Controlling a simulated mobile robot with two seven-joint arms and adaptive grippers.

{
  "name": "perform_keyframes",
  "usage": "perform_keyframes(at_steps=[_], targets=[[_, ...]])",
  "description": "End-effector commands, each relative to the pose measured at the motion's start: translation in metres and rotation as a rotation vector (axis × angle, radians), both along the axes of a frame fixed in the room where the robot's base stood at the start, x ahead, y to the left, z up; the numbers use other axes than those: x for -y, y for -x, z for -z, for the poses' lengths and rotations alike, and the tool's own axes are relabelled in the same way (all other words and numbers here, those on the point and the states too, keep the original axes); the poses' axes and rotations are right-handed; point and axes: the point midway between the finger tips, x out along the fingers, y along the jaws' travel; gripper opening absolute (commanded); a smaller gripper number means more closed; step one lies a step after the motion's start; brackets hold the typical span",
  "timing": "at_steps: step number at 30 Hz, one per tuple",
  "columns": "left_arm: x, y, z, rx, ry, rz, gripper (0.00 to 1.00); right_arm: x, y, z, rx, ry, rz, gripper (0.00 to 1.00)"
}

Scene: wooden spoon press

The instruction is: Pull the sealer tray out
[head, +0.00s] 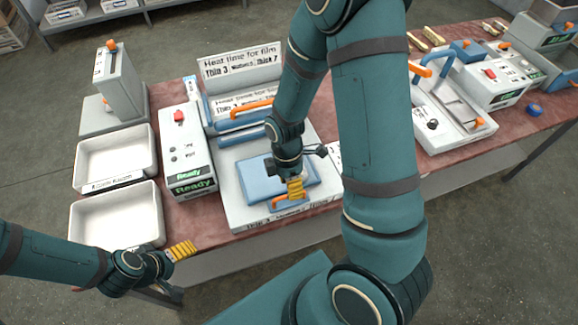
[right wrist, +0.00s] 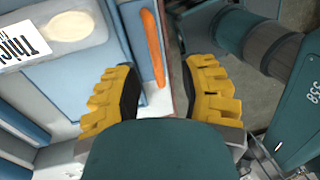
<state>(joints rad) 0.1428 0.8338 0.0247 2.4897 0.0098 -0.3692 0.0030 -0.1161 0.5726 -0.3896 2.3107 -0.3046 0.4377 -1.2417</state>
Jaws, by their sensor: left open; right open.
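The sealer tray (head: 250,181) is a flat blue piece in the white sealer base (head: 237,207), with an orange handle (head: 278,203) along its front. My right gripper (head: 296,187) is over the front of the tray, close to the handle. In the right wrist view the gripper (right wrist: 160,95) is open and empty, and the orange handle (right wrist: 152,48) lies just beyond the fingertips, nearer the left finger. Contact cannot be told. My left gripper (head: 182,250) is open and empty, low at the left by the table's front edge.
The sealer's raised lid carries a film heat-time sign (head: 240,62) and an orange lid handle (head: 250,108). A control box (head: 187,150) with a red button and a green Ready display stands left of it. White bins (head: 118,217) are further left. Another machine (head: 450,110) stands right.

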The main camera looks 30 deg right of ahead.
Motion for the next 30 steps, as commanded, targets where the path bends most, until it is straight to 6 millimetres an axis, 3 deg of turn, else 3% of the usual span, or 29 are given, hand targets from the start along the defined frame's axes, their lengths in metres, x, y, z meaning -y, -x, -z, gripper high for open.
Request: perform_keyframes(at_steps=[6,12,18,30], targets=[[0.000,0.000,0.000,0.000,0.000,0.000,0.88,0.002,-0.010,-0.044,0.006,0.000,0.000,0.41],[0.000,0.000,0.000,0.000,0.000,0.000,0.88,0.003,-0.014,-0.071,0.001,-0.001,0.000,0.41],[0.000,0.000,0.000,0.000,0.000,0.000,0.88,0.004,-0.015,-0.081,-0.002,0.000,0.000,0.41],[0.000,0.000,0.000,0.000,0.000,0.000,0.88,0.004,-0.015,-0.081,-0.003,0.000,0.000,0.41]])
